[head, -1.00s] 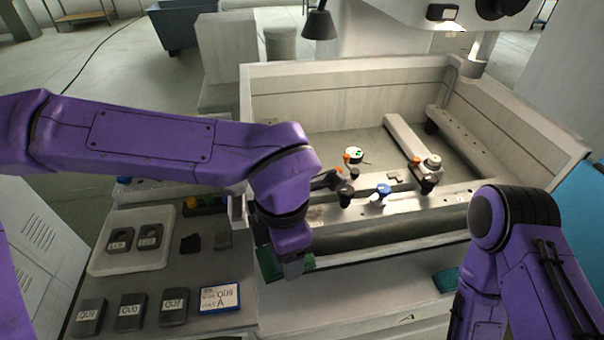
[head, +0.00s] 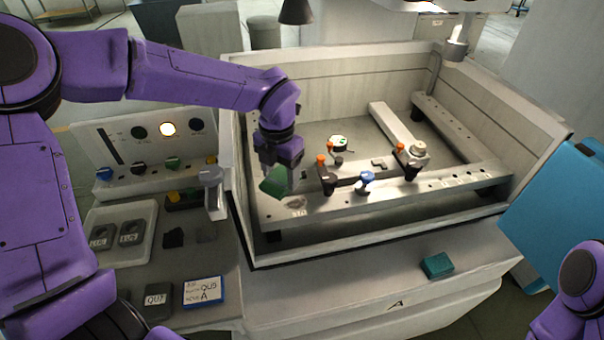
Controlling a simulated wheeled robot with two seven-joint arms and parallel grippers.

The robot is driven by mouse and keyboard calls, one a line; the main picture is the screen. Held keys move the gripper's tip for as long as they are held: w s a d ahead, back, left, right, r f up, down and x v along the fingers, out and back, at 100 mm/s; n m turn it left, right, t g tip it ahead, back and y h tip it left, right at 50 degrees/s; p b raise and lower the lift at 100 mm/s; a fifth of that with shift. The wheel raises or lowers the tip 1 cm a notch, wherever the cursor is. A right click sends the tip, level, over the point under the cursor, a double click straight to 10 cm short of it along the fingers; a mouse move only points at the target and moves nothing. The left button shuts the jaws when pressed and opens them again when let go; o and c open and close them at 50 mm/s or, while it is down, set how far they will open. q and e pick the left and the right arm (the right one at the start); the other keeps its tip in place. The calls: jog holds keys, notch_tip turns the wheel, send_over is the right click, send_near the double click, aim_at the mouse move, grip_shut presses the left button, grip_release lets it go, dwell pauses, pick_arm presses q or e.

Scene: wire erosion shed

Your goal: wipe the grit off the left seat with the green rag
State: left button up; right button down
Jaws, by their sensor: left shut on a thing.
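My left gripper (head: 288,182) is shut on the green rag (head: 274,183) and holds it at the left end of the front rail (head: 345,203) of the machine tank. The rag hangs down on the left side of the fingers. A greyish patch (head: 295,203), which looks like grit on the left seat, shows on the rail just below the gripper. I cannot tell whether the rag touches the rail. My right arm shows only at the lower right corner, and its gripper is out of the picture.
Clamps with orange knobs (head: 326,178) and a blue-knobbed part (head: 366,182) stand on the rail to the right. A teal block (head: 437,265) lies on the front ledge. At left are a control panel (head: 150,150), a white tray (head: 148,213) and a blue-edged card (head: 203,291).

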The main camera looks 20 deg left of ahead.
pick_arm(q)
jog(key=shift+s+a+f+b, duration=0.1)
jog(key=shift+a+f+b, duration=0.1)
jog(key=shift+f+b, duration=0.4)
jog(key=b, duration=0.4)
send_over(283, 205)
notch_tip(283, 205, down, 5)
jog(key=shift+r, duration=0.1)
jog(key=shift+s, duration=0.1)
jog(key=shift+f+b, duration=0.6)
jog(key=shift+f, duration=0.4)
